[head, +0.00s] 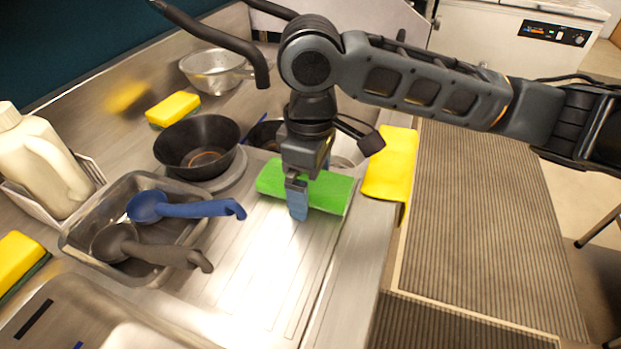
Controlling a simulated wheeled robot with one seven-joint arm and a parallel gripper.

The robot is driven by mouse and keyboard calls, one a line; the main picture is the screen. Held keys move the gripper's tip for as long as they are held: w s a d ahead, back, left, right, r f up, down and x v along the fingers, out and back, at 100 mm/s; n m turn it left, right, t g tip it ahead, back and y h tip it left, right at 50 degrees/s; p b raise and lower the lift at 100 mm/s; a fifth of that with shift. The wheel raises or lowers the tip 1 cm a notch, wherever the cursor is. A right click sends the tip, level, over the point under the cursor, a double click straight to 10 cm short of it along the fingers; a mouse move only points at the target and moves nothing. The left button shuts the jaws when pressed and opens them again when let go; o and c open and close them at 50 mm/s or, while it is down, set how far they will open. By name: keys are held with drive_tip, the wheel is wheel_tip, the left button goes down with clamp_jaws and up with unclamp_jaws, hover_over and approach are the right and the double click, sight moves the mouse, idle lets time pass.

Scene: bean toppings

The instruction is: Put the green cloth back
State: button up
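The green cloth (332,194) is a folded, bright green strip over the ribbed metal drainboard, near its right edge. My gripper (297,200) points down at the cloth's middle. One blue-tipped finger shows in front of the cloth's near side and reaches a little below its near edge. The other finger is hidden, so I cannot tell whether the grip is closed on the cloth. Whether the cloth rests on the drainboard or is slightly raised is also unclear.
A yellow cloth (391,165) hangs over the counter's right edge. A black pan (196,143) stands behind left. A metal tray (88,219) holds a blue ladle (185,207) and a dark ladle (150,250). The drainboard (265,255) in front is clear.

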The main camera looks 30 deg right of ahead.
wheel_tip(320, 180, up, 12)
drive_tip(key=shift+r+p, duration=0.15)
drive_tip(key=shift+p, duration=0.25)
idle(0.7)
